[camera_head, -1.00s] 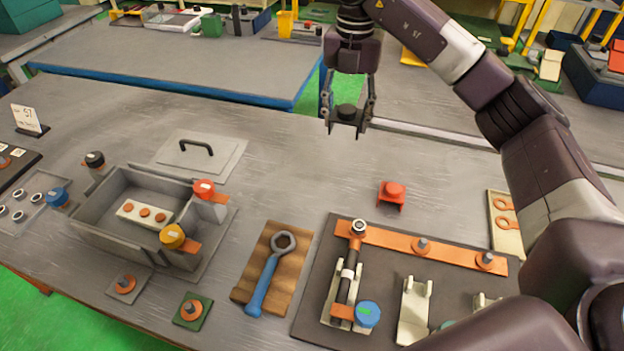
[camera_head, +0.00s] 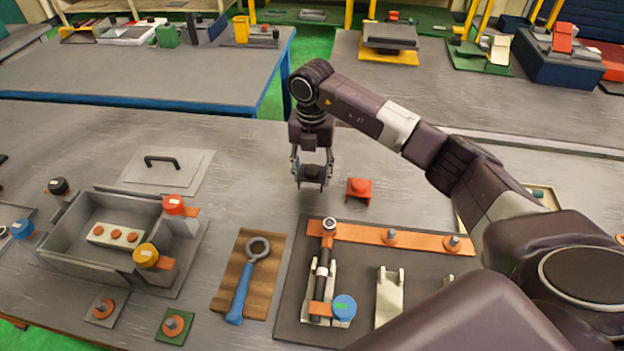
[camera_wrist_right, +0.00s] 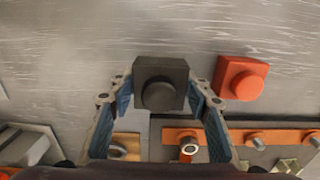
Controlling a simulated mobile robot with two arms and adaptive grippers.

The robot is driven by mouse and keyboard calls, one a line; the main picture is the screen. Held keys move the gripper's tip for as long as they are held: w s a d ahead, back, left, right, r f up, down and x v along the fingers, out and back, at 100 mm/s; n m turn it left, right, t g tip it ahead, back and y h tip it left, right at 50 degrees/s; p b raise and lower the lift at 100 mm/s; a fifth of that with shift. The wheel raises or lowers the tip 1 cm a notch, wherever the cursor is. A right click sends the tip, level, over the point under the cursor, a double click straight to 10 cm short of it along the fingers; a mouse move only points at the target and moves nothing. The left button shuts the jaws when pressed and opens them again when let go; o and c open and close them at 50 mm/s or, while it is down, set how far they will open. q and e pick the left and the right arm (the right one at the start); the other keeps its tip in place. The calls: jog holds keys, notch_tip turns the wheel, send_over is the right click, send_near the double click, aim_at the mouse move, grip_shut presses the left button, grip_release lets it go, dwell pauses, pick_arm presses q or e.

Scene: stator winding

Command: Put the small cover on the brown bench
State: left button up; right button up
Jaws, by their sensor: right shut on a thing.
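The small cover is a black square block with a round knob. My right gripper (camera_head: 312,182) is shut on this black cover (camera_head: 312,172), held upright just left of a red cover (camera_head: 359,188). In the right wrist view the black cover (camera_wrist_right: 161,83) sits between the blue-padded fingers, with the red cover (camera_wrist_right: 241,77) to its right and apart from it. The gripper is low over the near bench (camera_head: 240,150), whose top looks grey; I cannot tell whether the cover touches it. My left gripper is out of view.
A dark plate (camera_head: 290,325) with orange bars and pegs lies in front of the gripper. A blue wrench (camera_head: 243,285) lies on a wooden board. A grey open box (camera_head: 70,235) and a lid (camera_head: 185,180) are at the left. Bare bench lies left of the gripper.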

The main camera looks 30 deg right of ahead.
aim_at(312, 190)
notch_tip(312, 190, down, 3)
jog(key=shift+r, duration=0.2)
jog(key=shift+f, duration=0.3)
jog(key=o, duration=1)
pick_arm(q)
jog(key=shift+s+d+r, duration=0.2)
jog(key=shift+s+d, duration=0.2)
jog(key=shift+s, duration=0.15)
